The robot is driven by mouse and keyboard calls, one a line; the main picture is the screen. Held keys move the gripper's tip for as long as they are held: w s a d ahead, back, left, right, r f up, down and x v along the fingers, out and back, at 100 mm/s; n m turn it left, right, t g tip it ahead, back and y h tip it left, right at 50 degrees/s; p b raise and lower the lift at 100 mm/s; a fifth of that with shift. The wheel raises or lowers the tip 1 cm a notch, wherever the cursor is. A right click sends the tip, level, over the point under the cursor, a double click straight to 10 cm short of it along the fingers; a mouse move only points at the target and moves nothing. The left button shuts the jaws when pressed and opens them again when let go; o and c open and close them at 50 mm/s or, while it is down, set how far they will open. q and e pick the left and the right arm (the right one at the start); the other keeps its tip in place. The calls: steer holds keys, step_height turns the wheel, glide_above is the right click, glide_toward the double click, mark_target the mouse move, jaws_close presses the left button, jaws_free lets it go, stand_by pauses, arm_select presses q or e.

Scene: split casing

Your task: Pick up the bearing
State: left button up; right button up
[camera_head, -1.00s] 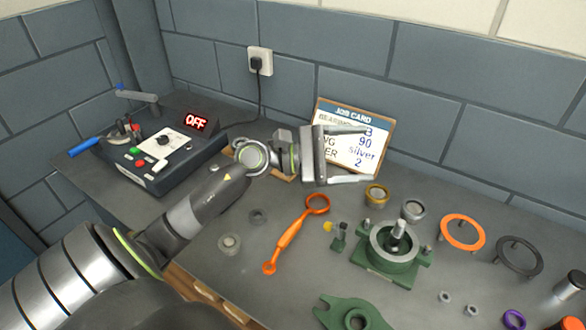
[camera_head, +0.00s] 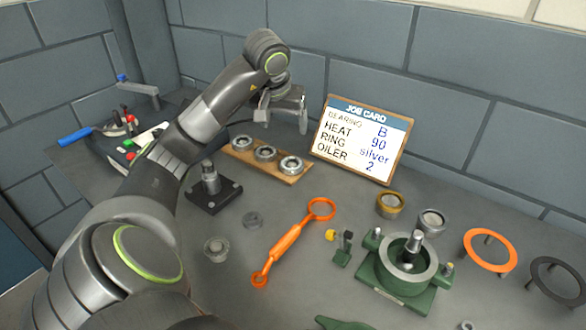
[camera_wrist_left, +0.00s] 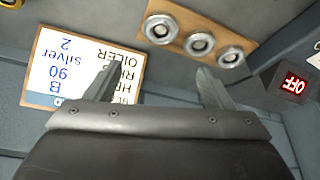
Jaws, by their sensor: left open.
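Three silver ring-shaped bearings sit in a row on a wooden board (camera_head: 277,174): a left one (camera_head: 242,143), a middle one (camera_head: 265,154) and a right one (camera_head: 291,165). The left wrist view also shows them, at its top (camera_wrist_left: 199,44). I cannot read any letters on the board. The job card (camera_head: 355,141) reads bearing B, heat 90, ring silver, oiler 2. My left gripper (camera_head: 283,113) is open and empty, above and behind the board. Its fingers are apart in the left wrist view (camera_wrist_left: 158,72). My right gripper is not in view.
A green housing (camera_head: 398,285) with a central shaft, an orange spanner (camera_head: 287,242) and a black post stand (camera_head: 213,195) are in front of the board. Gold (camera_head: 390,205) and silver (camera_head: 431,222) rings lie right. The heater (camera_head: 130,150) is partly hidden behind my arm.

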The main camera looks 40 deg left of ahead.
arm_select(q)
steer(key=b, duration=0.5)
glide_toward(291, 164)
steer(key=shift+w+f+b, duration=0.5)
steer(key=shift+f+b, duration=0.05)
steer(key=shift+b, duration=0.15)
steer(key=shift+s+p+x, duration=0.1)
steer(key=shift+p+x, duration=0.15)
steer(key=shift+x, duration=1.3)
steer(key=shift+s+p+x, duration=0.15)
steer(key=shift+p+x, duration=0.05)
steer(key=shift+x, duration=1.35)
steer(key=shift+f, duration=0.1)
steer(key=c, duration=1)
